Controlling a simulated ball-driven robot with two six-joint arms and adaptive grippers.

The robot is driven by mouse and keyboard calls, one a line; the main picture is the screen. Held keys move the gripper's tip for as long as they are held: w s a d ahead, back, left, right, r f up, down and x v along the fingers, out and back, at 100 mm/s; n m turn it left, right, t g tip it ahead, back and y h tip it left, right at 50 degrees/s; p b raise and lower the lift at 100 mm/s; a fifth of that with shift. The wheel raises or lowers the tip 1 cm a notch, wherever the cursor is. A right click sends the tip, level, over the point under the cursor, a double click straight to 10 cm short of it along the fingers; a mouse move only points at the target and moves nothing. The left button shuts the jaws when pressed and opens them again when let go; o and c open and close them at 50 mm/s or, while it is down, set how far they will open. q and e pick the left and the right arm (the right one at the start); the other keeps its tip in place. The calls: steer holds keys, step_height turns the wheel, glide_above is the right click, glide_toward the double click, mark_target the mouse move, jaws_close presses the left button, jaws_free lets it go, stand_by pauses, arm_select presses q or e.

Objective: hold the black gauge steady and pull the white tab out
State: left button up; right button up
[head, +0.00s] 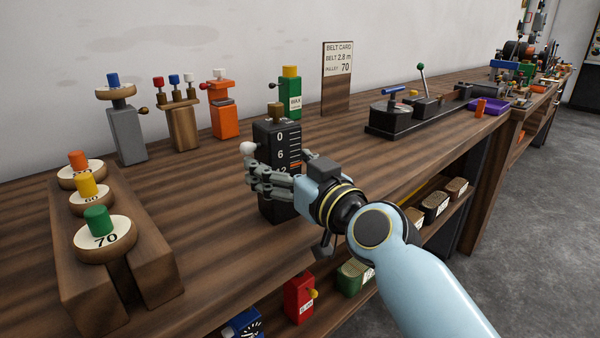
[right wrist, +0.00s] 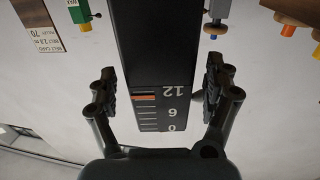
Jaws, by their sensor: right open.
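The black gauge (head: 275,138) stands upright on the wooden bench, with a white scale, an orange mark and a brown knob on top. The white tab (head: 248,147) sticks out from its left side in the head view. My right gripper (head: 268,180) is at the gauge's lower half, its fingers spread. In the right wrist view the gauge (right wrist: 158,45) appears upside down between the two open fingers (right wrist: 160,82), with a gap visible on each side. The tab is not clearly visible there. My left gripper is not in view.
A wooden rack with numbered pulleys (head: 105,240) stands at the left. A grey post (head: 126,135), an orange block (head: 223,118) and a green block (head: 290,92) stand behind. A black-based machine (head: 390,122) is at the right. The bench's front edge is close; a lower shelf holds boxes.

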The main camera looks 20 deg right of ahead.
steer(key=shift+x, duration=0.9)
steer(key=shift+c, duration=0.3)
steer(key=c, duration=1.7)
